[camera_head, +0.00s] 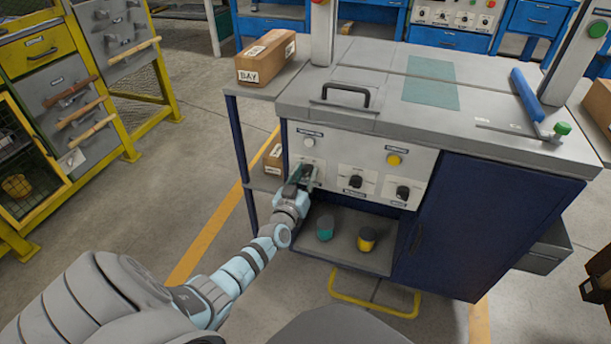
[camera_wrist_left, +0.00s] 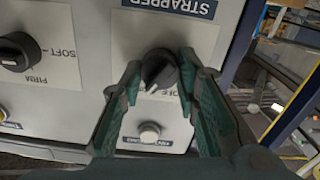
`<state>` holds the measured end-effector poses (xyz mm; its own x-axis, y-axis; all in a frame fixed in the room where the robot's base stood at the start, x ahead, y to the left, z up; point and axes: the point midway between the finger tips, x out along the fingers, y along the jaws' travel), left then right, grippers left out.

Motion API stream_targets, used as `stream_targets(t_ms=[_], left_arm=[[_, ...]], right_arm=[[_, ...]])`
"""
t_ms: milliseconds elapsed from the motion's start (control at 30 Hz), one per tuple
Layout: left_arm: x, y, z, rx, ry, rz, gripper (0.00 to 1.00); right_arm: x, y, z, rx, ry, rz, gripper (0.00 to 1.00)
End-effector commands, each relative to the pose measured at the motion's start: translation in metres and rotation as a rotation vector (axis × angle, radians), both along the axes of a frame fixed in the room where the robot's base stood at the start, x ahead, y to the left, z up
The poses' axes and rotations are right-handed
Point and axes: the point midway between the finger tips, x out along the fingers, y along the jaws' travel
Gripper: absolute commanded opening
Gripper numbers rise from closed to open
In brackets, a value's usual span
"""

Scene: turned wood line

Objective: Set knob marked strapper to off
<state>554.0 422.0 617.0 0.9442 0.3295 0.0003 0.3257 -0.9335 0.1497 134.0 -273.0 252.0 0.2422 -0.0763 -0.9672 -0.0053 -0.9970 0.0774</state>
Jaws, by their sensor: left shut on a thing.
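The strapper knob (camera_wrist_left: 160,70) is a round black knob on a pale plate. Its blue STRAPPER label (camera_wrist_left: 172,6) is beside it in the left wrist view. My left gripper (camera_wrist_left: 160,64) has its green fingers on both sides of the knob and is shut on it. In the head view my left gripper (camera_head: 306,178) is at the left end of the control panel (camera_head: 329,158) and hides most of that knob. My right gripper is not in view.
Two more black knobs, a middle one (camera_head: 356,182) and a right one (camera_head: 402,192), share the panel. A white button (camera_head: 308,141) and a yellow button (camera_head: 394,160) sit above. Teal and yellow-banded items stand on the shelf (camera_head: 345,252) below. A box marked BAY (camera_head: 266,58) lies at upper left.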

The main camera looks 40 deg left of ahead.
Motion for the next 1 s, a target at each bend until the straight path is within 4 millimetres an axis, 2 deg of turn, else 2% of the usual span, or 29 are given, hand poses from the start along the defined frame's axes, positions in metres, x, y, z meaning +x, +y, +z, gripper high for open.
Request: stream_targets(t_ms=[267,467,1000], left_arm=[[-0.0003,0.0,-0.0005,-0.031,-0.01,0.0,0.01],[-0.0004,0.0,-0.0007,-0.12,-0.041,0.0,0.01],[-0.0008,0.0008,-0.002,-0.573,-0.198,0.0,0.01]], right_arm=[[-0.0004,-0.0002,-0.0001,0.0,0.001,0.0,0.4],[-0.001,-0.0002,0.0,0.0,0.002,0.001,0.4],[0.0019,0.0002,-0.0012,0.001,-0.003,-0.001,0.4]])
